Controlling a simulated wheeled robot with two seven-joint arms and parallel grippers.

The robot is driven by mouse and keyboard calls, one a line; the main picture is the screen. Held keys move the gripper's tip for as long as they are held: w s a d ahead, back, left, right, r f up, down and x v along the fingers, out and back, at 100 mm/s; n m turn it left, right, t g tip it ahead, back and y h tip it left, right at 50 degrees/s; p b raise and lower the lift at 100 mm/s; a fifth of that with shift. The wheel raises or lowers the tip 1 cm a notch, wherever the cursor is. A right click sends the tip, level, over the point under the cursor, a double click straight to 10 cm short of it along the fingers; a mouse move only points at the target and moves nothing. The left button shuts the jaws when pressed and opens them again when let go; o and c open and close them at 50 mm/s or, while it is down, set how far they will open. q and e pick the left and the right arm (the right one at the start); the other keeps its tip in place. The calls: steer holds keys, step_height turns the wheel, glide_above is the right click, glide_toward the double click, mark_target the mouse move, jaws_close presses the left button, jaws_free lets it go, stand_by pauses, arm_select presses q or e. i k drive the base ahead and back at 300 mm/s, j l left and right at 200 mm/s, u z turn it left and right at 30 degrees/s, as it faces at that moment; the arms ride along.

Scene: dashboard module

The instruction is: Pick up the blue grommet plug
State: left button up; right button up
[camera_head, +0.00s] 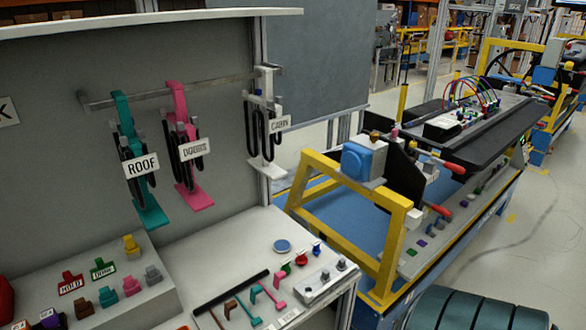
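A flat round blue disc (283,246), which looks like the grommet plug, lies on the light worktop (224,257) left of the yellow frame. A smaller blue piece (317,249) stands to its right, beside a red piece (301,258) and a green piece (287,268). I cannot tell for sure which blue piece is the grommet plug. Neither of my grippers shows in this view, and nothing is touching the blue disc.
A black bar (231,291), several coloured hooks and a grey block (326,281) lie in front of the disc. Labelled cable hangers hang from a rail (165,90) behind. A yellow frame (352,240) stands to the right. The worktop left of the disc is clear.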

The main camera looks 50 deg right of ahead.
mark_target(316, 250)
steer(key=z, duration=1.75)
